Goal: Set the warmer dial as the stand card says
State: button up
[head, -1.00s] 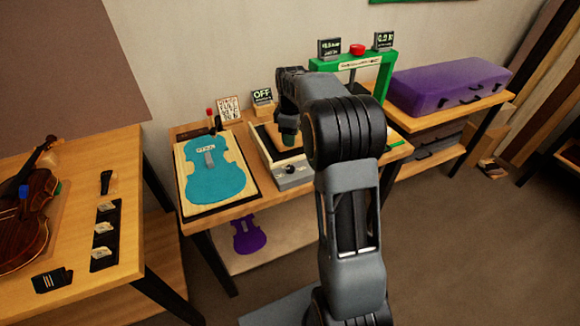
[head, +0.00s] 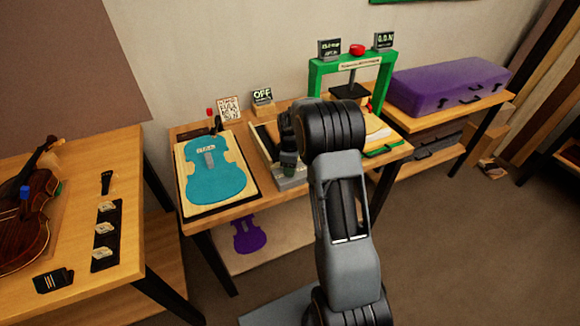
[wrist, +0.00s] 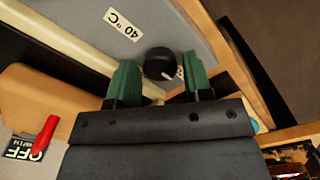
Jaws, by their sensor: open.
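The black warmer dial (wrist: 158,62) with a pale pointer mark sits on a grey panel in the wrist view. A white "40°C" label (wrist: 123,23) is on that panel. My gripper (wrist: 159,78) is open, its two green fingertips on either side of the dial. I cannot tell whether they touch it. In the head view my gripper (head: 288,163) is at the front of the warmer (head: 293,184) and hides the dial. A card (head: 229,107) stands behind the workbench's left part; its writing is too small to read.
A teal violin-shaped plate (head: 215,180) lies left of the warmer. A green press frame (head: 315,78) stands to the right, with a purple case (head: 445,85) beyond. A violin (head: 35,200) and small parts lie on the left table (head: 125,240).

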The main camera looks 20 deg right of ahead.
jog(key=shift+f, duration=0.2)
jog(key=shift+c, duration=0.4)
jog(key=c, duration=0.6)
jog(key=shift+o, duration=0.2)
